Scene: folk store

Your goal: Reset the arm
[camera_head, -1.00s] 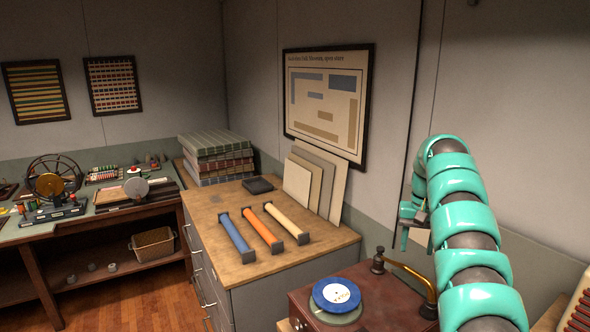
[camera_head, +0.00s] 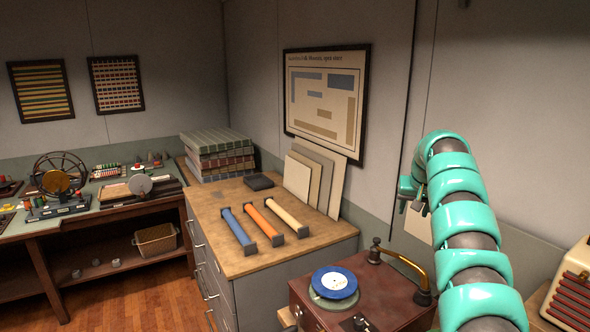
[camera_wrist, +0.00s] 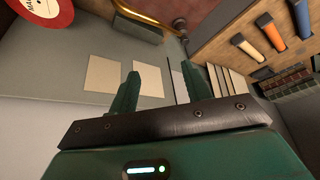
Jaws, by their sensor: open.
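My arm (camera_head: 462,213) is teal with dark joints and rises at the right of the head view, bent over at the top. My gripper (camera_head: 408,194) hangs at its end, left of the bend, and is partly hidden there. In the wrist view my gripper (camera_wrist: 158,88) shows two green fingers set well apart, with nothing between them. It is raised near the wall, clear of the record player (camera_head: 362,284).
A wooden-topped cabinet (camera_head: 240,263) carries blue, orange and cream rollers, boards and stacked textiles (camera_head: 217,155). A framed plan (camera_head: 326,98) hangs behind it. A cream radio (camera_head: 572,285) stands at the lower right. A red record (camera_wrist: 42,12) shows in the wrist view.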

